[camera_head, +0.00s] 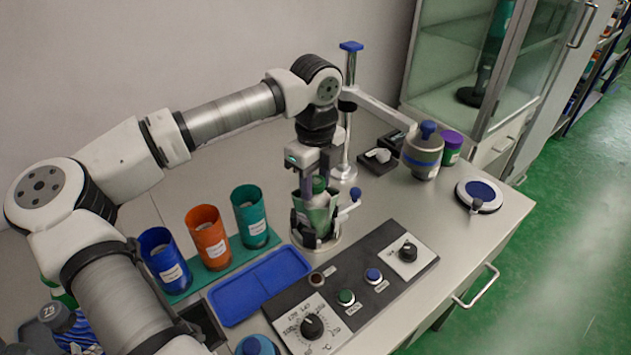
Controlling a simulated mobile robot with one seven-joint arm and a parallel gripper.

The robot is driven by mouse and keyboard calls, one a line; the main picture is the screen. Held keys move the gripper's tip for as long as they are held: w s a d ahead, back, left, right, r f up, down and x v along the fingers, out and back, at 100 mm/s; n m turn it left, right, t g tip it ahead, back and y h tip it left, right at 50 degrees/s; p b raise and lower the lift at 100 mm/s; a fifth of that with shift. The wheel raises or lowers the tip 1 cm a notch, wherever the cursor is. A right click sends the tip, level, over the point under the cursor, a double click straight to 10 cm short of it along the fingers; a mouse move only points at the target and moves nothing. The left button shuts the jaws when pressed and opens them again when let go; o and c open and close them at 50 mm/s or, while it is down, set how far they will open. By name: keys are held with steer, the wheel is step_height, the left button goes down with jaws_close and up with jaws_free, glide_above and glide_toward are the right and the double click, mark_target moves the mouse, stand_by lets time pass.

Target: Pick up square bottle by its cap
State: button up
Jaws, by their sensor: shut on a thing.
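The square bottle (317,208) stands upright in a round holder (318,243) with dark clamps around it, near the middle of the table. Its body looks pale with green, and its cap (319,184) is green. My gripper (319,180) points down from above and is shut on the cap. The fingers hide part of the cap. The clamps hide the lower bottle. I cannot tell whether the bottle touches the holder's base.
A blue-knobbed lever (355,193) and a metal post (348,110) stand close to the holder. Blue, orange and teal cups (207,237) and a blue tray (262,285) lie left. A control panel (345,290) is in front.

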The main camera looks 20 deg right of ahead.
steer(key=shift+r+p, duration=1.5)
steer(key=shift+r, duration=1.9)
